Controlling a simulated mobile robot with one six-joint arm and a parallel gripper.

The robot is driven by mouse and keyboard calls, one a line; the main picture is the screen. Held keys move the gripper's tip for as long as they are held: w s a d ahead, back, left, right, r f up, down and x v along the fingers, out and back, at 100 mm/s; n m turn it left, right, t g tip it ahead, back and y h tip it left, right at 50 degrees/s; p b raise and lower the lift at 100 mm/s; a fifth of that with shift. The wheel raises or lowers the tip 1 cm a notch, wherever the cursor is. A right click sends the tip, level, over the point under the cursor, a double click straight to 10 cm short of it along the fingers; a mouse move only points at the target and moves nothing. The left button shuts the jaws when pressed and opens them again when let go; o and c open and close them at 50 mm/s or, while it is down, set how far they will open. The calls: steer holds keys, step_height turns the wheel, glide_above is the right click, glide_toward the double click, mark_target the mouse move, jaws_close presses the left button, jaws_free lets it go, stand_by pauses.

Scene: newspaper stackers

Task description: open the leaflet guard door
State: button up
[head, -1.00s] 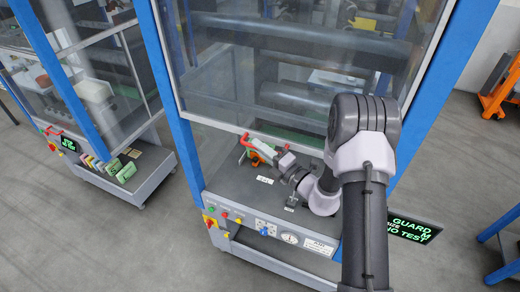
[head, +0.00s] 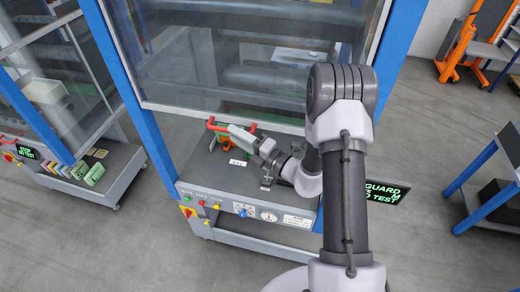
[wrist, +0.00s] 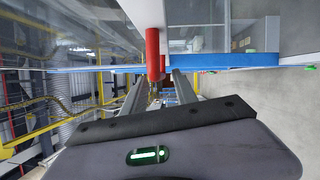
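The guard door (head: 255,55) is a large clear panel between blue posts in the head view. Its pale lower edge hangs above the grey machine deck, with an open gap below. A red handle (head: 217,127) sits at that lower edge, partly hidden by my gripper (head: 234,131). In the wrist view the red handle (wrist: 152,55) shows between the two fingertips of my gripper (wrist: 158,76). The fingers stand apart, with a visible gap on the right side of the handle. Whether the left finger touches it is unclear.
A control panel (head: 225,207) with buttons and a gauge runs along the machine front. A black sign with green text (head: 384,193) stands right of my arm. A second machine (head: 75,175) is at left, a blue table (head: 490,185) at right. Grey floor between is clear.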

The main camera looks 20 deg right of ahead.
steer(key=r+b+v, duration=0.1)
steer(key=v, duration=1.2)
steer(key=shift+s+f+b, duration=0.2)
steer(key=shift+f+b, duration=0.2)
steer(key=shift+f, duration=0.05)
steer(key=shift+d, duration=0.1)
